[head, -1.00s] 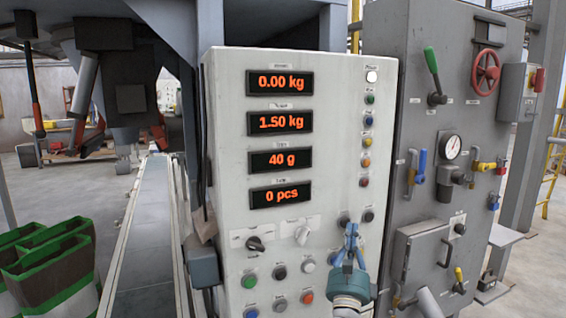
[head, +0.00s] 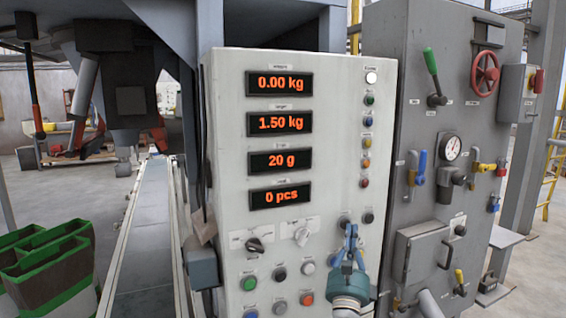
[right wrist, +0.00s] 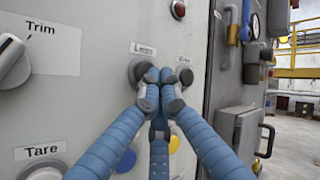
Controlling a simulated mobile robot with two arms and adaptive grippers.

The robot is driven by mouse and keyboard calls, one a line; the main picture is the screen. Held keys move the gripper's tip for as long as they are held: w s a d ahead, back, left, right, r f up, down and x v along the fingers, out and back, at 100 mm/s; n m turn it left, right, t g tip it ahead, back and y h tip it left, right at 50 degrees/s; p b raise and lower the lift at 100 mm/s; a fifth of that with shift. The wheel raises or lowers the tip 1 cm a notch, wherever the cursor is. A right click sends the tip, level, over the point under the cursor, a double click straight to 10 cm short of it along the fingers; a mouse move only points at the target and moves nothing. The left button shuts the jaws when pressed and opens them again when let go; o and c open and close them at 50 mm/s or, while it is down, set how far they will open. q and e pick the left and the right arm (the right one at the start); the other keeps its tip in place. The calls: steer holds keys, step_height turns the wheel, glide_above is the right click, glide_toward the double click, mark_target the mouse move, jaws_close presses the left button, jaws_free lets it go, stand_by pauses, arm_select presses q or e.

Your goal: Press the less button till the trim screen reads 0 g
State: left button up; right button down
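The trim screen (head: 280,160) is the third display down on the white panel and reads 20 g in orange digits. The dark less button (head: 344,222) is low on the panel; in the right wrist view (right wrist: 137,70) it sits under its label, partly hidden by my fingertips. My right gripper (head: 350,236) has its blue fingers shut together and empty. In the right wrist view its fingertips (right wrist: 160,86) overlap the button's right side; I cannot tell how far it is pressed. My left gripper is out of view.
Another dark button (head: 368,217) sits just right of the less button. The trim knob (head: 302,236) and coloured buttons are to the left and below. A grey valve cabinet (head: 425,150) stands right of the panel.

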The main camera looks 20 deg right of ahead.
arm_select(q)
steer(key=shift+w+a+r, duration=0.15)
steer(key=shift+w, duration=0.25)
arm_select(e)
steer(key=shift+s+a, duration=0.1)
steer(key=shift+s, duration=0.45)
arm_select(q)
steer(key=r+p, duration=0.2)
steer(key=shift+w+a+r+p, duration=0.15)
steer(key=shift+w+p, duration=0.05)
steer(key=shift+p, duration=0.1)
arm_select(e)
steer(key=s, duration=0.6)
steer(key=shift+d, duration=0.2)
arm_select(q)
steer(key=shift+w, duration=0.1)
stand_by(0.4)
